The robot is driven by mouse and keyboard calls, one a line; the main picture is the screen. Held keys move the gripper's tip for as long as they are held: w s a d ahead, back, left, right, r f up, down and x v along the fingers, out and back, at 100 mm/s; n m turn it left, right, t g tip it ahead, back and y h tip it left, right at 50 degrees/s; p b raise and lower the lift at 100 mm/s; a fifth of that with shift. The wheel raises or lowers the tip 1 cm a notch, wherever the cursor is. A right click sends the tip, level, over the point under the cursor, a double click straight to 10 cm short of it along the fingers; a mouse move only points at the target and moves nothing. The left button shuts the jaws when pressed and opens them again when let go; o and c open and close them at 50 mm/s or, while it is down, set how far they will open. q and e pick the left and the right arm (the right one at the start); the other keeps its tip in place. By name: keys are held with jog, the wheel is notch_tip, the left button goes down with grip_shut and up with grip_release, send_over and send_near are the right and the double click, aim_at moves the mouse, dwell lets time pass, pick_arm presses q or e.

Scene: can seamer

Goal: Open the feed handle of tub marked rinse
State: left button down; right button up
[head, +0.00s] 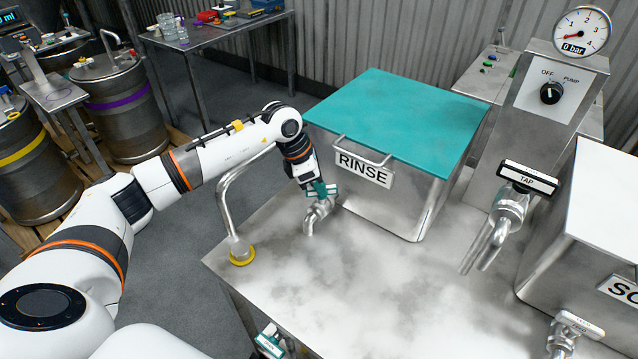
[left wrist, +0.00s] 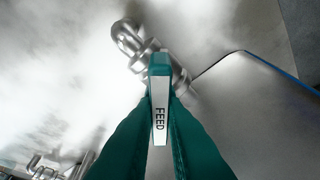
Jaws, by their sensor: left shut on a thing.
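The tub marked RINSE (head: 385,200) is a steel box with a teal lid (head: 400,118) on the steel table. A metal tap (head: 318,210) juts from its lower left front. The feed handle, a bar with a white FEED label (left wrist: 160,105), is on top of that tap in the left wrist view. My left gripper (head: 318,190) is at the tap, its teal fingers on both sides of the feed handle and shut on it. The tap's spout also shows in the left wrist view (left wrist: 128,38). My right gripper is in neither view.
A bent steel pipe with a yellow base ring (head: 242,256) stands left of the tap.

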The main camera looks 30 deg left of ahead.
pick_arm(q)
jog(key=n+t+y+b, duration=0.1)
jog(key=n, duration=0.3)
jog(key=shift+d+n, duration=0.1)
jog(key=shift+n, duration=0.2)
jog(key=n+y+b, duration=0.1)
jog(key=n, duration=0.3)
jog(key=shift+t+y+b, duration=0.4)
jog(key=shift+r+n, duration=0.1)
jog(key=shift+n, duration=0.2)
jog(key=c, duration=1.5)
grip_release()
jog(key=shift+s, duration=0.1)
jog(key=b+v, duration=0.1)
jog(key=v, duration=1.1)
jog(key=shift+d, duration=0.15)
